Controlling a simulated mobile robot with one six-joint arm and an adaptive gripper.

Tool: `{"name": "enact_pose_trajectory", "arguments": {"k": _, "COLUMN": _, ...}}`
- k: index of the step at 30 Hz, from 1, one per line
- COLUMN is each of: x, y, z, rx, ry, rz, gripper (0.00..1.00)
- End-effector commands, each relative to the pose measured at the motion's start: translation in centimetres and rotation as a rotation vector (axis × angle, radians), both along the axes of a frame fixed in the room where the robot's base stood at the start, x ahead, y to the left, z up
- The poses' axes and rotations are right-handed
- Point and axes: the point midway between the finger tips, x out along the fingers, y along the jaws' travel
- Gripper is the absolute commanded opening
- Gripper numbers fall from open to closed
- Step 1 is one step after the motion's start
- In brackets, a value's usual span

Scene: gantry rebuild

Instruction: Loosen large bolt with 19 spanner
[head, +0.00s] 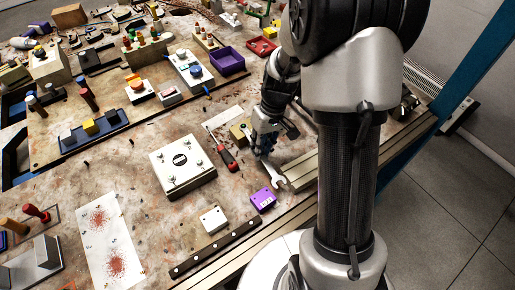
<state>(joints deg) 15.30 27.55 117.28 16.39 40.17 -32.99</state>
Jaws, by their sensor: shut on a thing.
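My gripper (264,145) is at the middle right of the bench, pointing down and shut on a silver spanner (273,173). The spanner's open jaw end shows below the fingers, beside a pale rail; whether it touches the bench is unclear. A white square block (182,183) stands to the left of the gripper, with small bolts near its corners and a dark round slotted feature in its centre. I cannot tell which bolt is the large one. The spanner's jaw is apart from this block. My arm hides part of the bench on the right.
A red-handled screwdriver (228,158) lies just left of the gripper. A purple block (263,199) and a white block (213,220) stand in front. A dark strip (215,247) lies along the front edge. Boards with knobs and a purple tray (228,61) fill the back.

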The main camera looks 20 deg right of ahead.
Motion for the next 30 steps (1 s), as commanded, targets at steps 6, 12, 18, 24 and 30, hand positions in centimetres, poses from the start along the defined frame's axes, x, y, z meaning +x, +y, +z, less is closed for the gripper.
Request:
{"name": "enact_pose_trajectory", "arguments": {"k": 6, "x": 0.0, "y": -0.1, "z": 0.0, "rx": -0.002, "ry": -0.002, "rz": 0.01, "gripper": 0.0}}
{"name": "enact_pose_trajectory", "arguments": {"k": 12, "x": 0.1, "y": -0.4, "z": 0.0, "rx": -0.002, "ry": -0.002, "rz": 0.029, "gripper": 0.0}}
{"name": "enact_pose_trajectory", "arguments": {"k": 18, "x": 0.4, "y": -1.6, "z": 0.0, "rx": -0.002, "ry": -0.002, "rz": 0.128, "gripper": 0.0}}
{"name": "enact_pose_trajectory", "arguments": {"k": 24, "x": 0.6, "y": -2.2, "z": 0.0, "rx": -0.002, "ry": -0.003, "rz": 0.194, "gripper": 0.0}}
{"name": "enact_pose_trajectory", "arguments": {"k": 30, "x": 0.5, "y": -2.3, "z": 0.0, "rx": -0.001, "ry": -0.003, "rz": 0.199, "gripper": 0.0}}
